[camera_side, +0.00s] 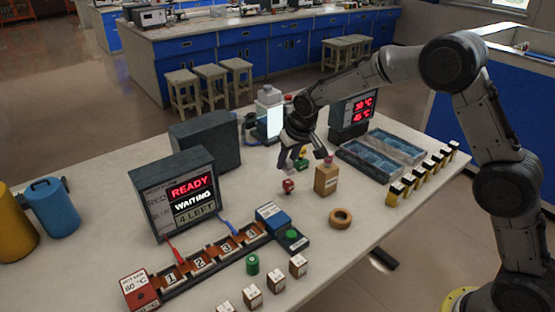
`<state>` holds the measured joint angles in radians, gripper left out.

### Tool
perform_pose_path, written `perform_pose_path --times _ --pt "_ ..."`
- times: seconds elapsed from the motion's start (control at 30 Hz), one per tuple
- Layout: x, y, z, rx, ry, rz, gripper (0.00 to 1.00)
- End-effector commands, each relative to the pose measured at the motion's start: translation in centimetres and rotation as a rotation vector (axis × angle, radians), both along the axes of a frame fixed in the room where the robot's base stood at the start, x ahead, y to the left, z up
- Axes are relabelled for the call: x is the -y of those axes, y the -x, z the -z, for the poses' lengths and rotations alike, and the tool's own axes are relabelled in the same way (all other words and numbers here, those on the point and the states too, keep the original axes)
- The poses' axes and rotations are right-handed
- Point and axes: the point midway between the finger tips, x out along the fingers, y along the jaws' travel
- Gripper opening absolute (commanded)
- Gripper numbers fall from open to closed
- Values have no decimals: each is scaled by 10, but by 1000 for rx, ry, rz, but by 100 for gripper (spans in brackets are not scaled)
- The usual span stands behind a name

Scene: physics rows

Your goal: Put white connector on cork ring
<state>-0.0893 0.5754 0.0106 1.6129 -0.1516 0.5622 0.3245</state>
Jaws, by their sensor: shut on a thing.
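The cork ring (341,218) lies flat on the pale table, with its hole open and nothing on it. My gripper (295,152) points down over the table, behind and to the left of the ring and apart from it. It is shut on a small pale piece that seems to be the white connector, but the fingers hide most of it. A small red piece (288,186) shows below the fingers. A yellow-green piece (302,155) shows close to the fingers; I cannot tell its exact place.
A tan block (326,181) with a red top stands between my gripper and the ring. Blue trays (382,152) and a row of yellow-black pieces (422,177) are to the right. A numbered rail (212,258) and display box (179,195) are at left. Table right of the ring is clear.

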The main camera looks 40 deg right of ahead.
Motion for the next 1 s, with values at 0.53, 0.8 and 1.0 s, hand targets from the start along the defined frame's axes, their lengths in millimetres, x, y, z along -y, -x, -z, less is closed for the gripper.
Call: perform_pose_path --times 0.53,0.8,1.0 --pt "7 74 10 2 0 -166 0" --pt "23 143 -3 3 0 -211 0" --pt "33 192 -12 3 0 -220 0"
